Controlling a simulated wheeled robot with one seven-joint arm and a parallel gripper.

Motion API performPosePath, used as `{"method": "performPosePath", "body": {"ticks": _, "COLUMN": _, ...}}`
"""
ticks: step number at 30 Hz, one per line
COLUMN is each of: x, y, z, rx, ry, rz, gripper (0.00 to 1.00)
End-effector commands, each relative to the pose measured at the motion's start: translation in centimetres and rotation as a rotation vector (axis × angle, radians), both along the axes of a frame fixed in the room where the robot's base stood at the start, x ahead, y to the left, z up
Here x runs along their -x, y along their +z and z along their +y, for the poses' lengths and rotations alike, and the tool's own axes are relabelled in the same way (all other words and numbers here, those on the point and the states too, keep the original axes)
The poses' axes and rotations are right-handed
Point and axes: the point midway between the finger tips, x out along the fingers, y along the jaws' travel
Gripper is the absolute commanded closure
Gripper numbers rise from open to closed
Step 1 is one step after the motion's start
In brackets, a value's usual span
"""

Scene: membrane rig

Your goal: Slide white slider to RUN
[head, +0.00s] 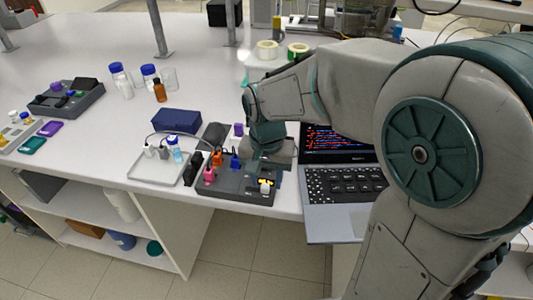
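The membrane rig (235,188) is a dark grey box near the front edge of the bench in the head view. Pink, orange and blue parts stand on it. A small white piece (265,188), which looks like the white slider, sits at its right end beside a lit yellow display (265,181). The RUN marking is too small to read. My gripper (262,156) points down at the rig's back right, behind the white piece and apart from it in the picture. Its fingers are too small and dark to tell open from shut.
An open laptop (340,185) stands right of the rig, under my arm. A light tray (158,165) with small vials lies to the left. A dark blue box (176,121) stands behind the tray. Bottles (150,77) and another dark device (66,98) are further left.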

Motion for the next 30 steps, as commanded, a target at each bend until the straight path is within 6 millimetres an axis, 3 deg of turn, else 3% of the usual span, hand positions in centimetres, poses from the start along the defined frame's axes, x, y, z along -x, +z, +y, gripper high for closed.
{"method": "performPosePath", "body": {"ticks": 9, "x": -0.1, "y": 7.4, "z": 0.0, "rx": -0.001, "ry": -0.003, "rz": -0.007, "gripper": 0.60}}
{"method": "performPosePath", "body": {"ticks": 15, "x": -0.1, "y": 10.7, "z": -0.1, "rx": 0.000, "ry": -0.003, "rz": -0.003, "gripper": 0.60}}
{"method": "performPosePath", "body": {"ticks": 21, "x": -0.1, "y": 11.8, "z": -0.1, "rx": 0.001, "ry": -0.003, "rz": -0.001, "gripper": 0.60}}
{"method": "performPosePath", "body": {"ticks": 30, "x": -0.1, "y": 11.9, "z": -0.1, "rx": 0.001, "ry": -0.003, "rz": -0.001, "gripper": 0.60}}
